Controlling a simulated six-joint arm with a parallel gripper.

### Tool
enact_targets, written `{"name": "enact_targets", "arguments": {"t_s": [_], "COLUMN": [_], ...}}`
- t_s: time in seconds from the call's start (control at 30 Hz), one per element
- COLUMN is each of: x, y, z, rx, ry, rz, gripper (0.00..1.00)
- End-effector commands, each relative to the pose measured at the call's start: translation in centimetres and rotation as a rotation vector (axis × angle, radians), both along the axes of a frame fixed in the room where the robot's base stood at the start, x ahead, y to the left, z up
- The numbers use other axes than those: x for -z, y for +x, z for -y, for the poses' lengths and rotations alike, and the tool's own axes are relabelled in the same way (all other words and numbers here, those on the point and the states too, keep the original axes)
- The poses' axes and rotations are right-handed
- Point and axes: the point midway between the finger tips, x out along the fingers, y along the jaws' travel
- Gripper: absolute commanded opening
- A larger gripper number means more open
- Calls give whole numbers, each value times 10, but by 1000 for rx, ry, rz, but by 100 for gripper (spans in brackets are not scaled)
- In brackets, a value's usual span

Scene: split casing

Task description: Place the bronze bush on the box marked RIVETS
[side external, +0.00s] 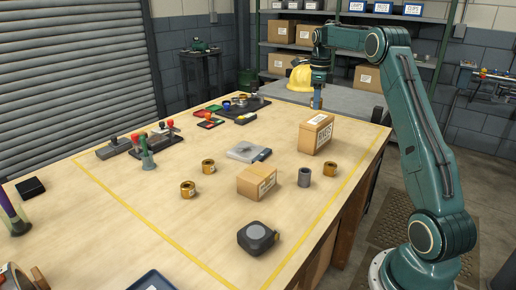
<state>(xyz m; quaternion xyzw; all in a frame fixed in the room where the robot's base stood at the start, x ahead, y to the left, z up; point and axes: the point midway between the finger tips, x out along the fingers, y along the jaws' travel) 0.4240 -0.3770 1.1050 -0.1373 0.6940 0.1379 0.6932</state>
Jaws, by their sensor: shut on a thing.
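Bronze bushes stand upright on the bench: two left of centre, one nearer (188,189) and one farther (209,166), and one at the right (330,168). A taller cardboard box (316,133) stands at the back right with dark lettering on its side. A lower box (257,182) stands nearer, at the middle. Their labels are too small to read surely, so I cannot tell which says RIVETS. My gripper (317,104) points down beyond the taller box, near the far edge. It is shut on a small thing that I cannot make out.
A grey bush (304,177) stands beside the right bronze bush. A tape measure (258,238) lies at the front, and a grey block (248,151) lies behind the lower box. Stamps (168,129) and trays occupy the back left.

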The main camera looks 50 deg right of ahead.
Motion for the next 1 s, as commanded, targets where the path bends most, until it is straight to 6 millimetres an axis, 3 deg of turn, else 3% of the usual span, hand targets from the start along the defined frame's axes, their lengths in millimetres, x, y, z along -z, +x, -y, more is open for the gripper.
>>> {"name": "enact_targets", "arguments": {"t_s": [0.37, 0.7, 1.0], "x": [13, 46, 48], "y": [0, 0, 0], "z": [0, 0, 0], "rx": [-1, 0, -1], "ry": [-1, -1, -1], "rz": [2, 0, 2], "gripper": [4, 4, 4]}}
